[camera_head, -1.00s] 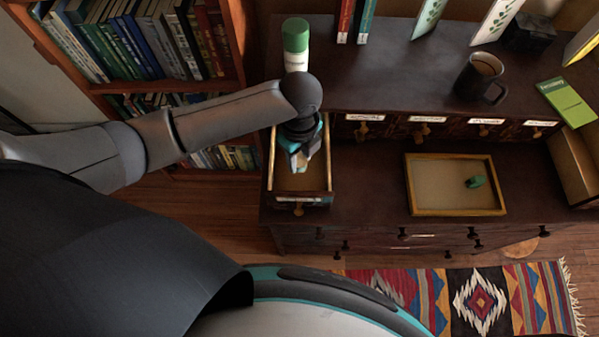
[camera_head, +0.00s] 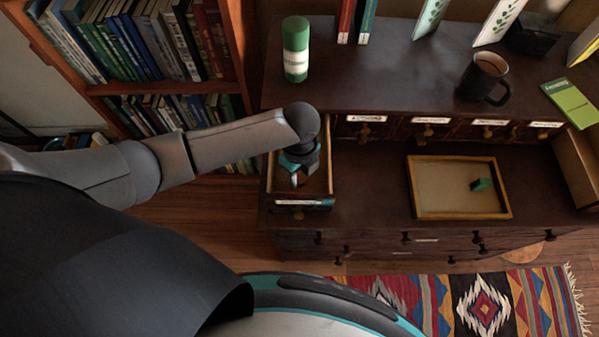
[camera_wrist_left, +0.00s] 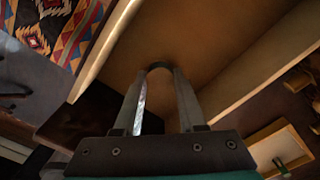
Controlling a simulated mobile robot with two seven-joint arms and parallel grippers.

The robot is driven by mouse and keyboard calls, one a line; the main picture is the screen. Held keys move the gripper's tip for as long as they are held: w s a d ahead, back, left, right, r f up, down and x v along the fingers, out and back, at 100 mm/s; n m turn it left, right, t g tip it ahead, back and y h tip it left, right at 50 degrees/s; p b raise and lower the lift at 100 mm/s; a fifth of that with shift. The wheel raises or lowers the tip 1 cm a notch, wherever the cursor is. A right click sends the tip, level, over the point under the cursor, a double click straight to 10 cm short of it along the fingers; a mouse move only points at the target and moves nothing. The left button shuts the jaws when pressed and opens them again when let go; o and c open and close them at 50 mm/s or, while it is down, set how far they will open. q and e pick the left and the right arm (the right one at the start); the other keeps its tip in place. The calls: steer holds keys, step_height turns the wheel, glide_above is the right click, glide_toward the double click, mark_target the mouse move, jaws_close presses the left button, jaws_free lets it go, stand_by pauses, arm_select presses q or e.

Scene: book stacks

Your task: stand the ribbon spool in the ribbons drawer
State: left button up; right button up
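My left gripper (camera_head: 297,178) reaches down into the open drawer (camera_head: 318,203) at the left of the cabinet. In the left wrist view my left gripper (camera_wrist_left: 158,75) has its fingers apart, with a dark rounded thing (camera_wrist_left: 159,67) spanning the gap at their tips. I take this to be the ribbon spool, seen only as a curved edge. It is over the drawer's brown floor (camera_wrist_left: 215,55); whether it touches the floor I cannot tell. In the head view the arm and hand hide most of it. The label on the drawer front is too small to read. My right gripper is out of view.
A yellow-edged tray (camera_head: 414,190) with a small green piece (camera_head: 481,184) lies on the lower ledge. A green-and-white canister (camera_head: 295,50), a dark mug (camera_head: 484,78) and a green booklet (camera_head: 569,103) are on the upper top. Closed labelled drawers (camera_head: 428,130) line the shelf front.

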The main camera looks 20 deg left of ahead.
mark_target(300, 177)
arm_select(q)
steer(key=o, duration=0.4)
steer(key=shift+o, duration=0.2)
step_height(300, 177, up, 12)
steer(key=p, duration=0.3)
steer(key=shift+r, duration=0.2)
